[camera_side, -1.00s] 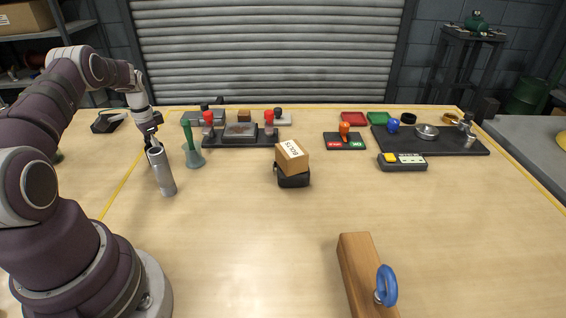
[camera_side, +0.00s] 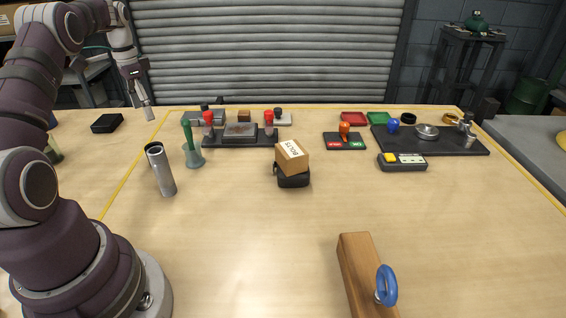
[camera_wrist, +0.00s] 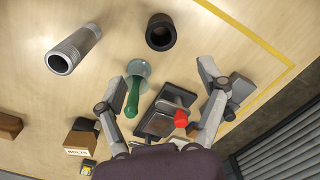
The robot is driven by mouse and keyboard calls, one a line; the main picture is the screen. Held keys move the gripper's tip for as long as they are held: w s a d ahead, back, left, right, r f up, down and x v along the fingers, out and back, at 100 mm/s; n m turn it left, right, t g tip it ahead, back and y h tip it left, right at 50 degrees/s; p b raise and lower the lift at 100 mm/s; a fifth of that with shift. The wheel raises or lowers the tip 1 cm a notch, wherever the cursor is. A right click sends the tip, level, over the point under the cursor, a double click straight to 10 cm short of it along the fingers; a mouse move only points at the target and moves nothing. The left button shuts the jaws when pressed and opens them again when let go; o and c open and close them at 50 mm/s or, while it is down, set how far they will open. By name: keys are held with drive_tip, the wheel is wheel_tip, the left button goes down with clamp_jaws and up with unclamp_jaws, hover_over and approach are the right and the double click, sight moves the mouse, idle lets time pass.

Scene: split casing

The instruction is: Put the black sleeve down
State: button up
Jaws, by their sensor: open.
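The black sleeve (camera_wrist: 161,32) stands on the table near the top of the wrist view, its open end facing up. In the side view only a dark bit of it (camera_side: 152,147) shows behind the top of the grey metal tube (camera_side: 163,172). The tube (camera_wrist: 74,49) stands apart from the sleeve in the wrist view. My gripper (camera_wrist: 160,97) is open with nothing between its fingers. In the side view my gripper (camera_side: 141,97) is raised above the table's back left, clear of the sleeve.
A green-handled tool in a grey-green holder (camera_side: 193,150) stands right of the tube. Behind it is a dark tray with red-knobbed clamps (camera_side: 240,133). A cardboard box (camera_side: 291,157) sits on a black base. A wooden block with a blue ring (camera_side: 365,275) is in front. The middle front is clear.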

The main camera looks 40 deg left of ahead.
drive_tip(key=w+d+r+t+y, duration=0.1)
drive_tip(key=w+d+r, duration=0.1)
drive_tip(key=d+r, duration=0.45)
drive_tip(key=w+d+r+t, duration=0.1)
drive_tip(key=d+r+t, duration=0.15)
drive_tip(key=d, duration=0.65)
drive_tip(key=s+d+t, duration=0.1)
drive_tip(key=s+d, duration=0.3)
drive_tip(key=d, duration=0.2)
drive_tip(key=s+d+t+h, duration=0.1)
drive_tip(key=s+d, duration=0.3)
drive_tip(key=d, duration=0.3)
drive_tip(key=shift+f+n, duration=0.3)
drive_tip(key=shift+f, duration=0.1)
